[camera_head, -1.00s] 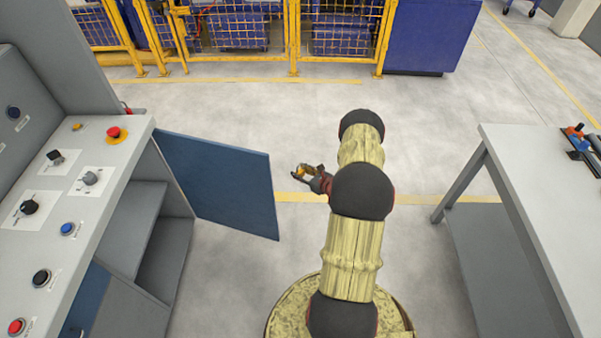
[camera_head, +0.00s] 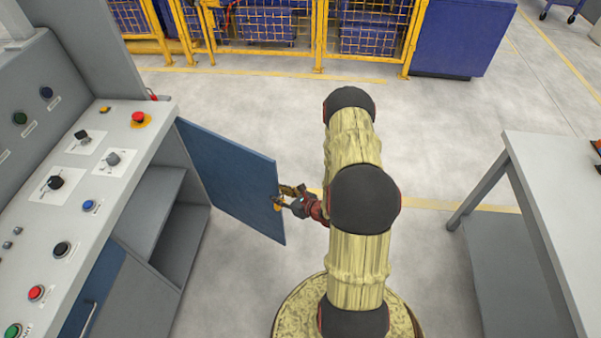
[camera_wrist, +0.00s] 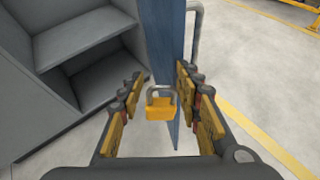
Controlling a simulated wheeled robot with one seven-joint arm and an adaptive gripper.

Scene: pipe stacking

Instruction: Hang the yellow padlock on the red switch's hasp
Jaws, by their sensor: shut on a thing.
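The yellow padlock (camera_wrist: 160,108) is between the fingers of my gripper (camera_wrist: 159,92), shackle up, in the wrist view. My gripper is shut on it, though the contact points are hard to see. In the head view my gripper (camera_head: 281,196) is at the free edge of the open blue door, with a small yellow patch at its tip. I cannot make out the red switch's hasp. A small red piece (camera_head: 153,95) shows at the console's far edge, too small to identify.
The open blue door (camera_head: 232,180) stands out from the grey console (camera_head: 120,155), very close to my gripper; its edge shows behind the padlock in the wrist view. A red button (camera_head: 138,117) sits on the console. A grey table (camera_head: 555,170) stands right. Yellow fencing (camera_head: 318,40) is behind.

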